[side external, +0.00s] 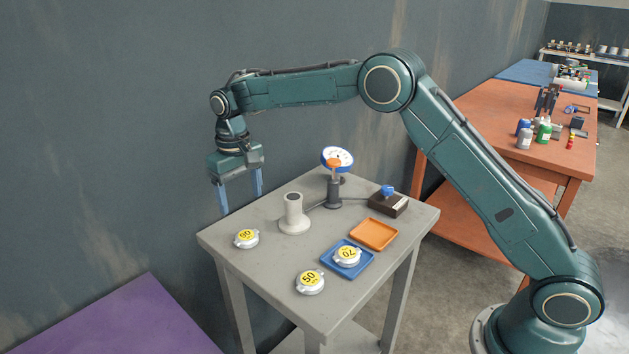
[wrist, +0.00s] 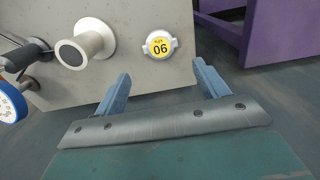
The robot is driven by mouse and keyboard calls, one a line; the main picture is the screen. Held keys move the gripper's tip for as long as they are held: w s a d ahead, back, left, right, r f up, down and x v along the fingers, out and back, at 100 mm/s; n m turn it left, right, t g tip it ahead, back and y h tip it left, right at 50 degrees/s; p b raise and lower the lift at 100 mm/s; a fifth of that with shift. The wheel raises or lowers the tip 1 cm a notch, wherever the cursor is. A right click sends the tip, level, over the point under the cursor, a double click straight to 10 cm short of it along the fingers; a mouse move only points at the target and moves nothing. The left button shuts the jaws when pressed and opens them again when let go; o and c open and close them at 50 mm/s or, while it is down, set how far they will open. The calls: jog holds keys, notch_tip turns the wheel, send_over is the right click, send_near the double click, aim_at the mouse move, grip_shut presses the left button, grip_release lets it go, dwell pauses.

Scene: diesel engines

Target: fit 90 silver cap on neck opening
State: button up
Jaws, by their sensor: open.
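The silver cap with the yellow 90 label (side external: 246,238) lies flat near the left edge of the grey table, and it also shows in the wrist view (wrist: 160,44), where its number looks upside down. The pale neck (side external: 293,212) stands upright on a round flange to the right of this cap, its top opening dark; it also shows in the wrist view (wrist: 85,42). My gripper (side external: 240,203) is open and empty, above and behind the cap near the table's far left edge. Its blue fingers (wrist: 160,72) point toward the table, apart from the cap.
A silver 50 cap (side external: 310,282) lies at the table's front. A silver 70 cap (side external: 347,256) sits in the blue tray (side external: 329,258), beside an empty orange tray (side external: 374,234). A blue-rimmed gauge (side external: 337,158) and a dark block with blue knob (side external: 388,203) stand behind.

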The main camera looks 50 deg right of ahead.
aim_at(246, 235)
jog(key=shift+f, duration=5.15)
jog(key=c, duration=1.2)
jog(key=shift+o, duration=0.2)
jog(key=shift+r, duration=0.15)
jog(key=shift+r, duration=2.35)
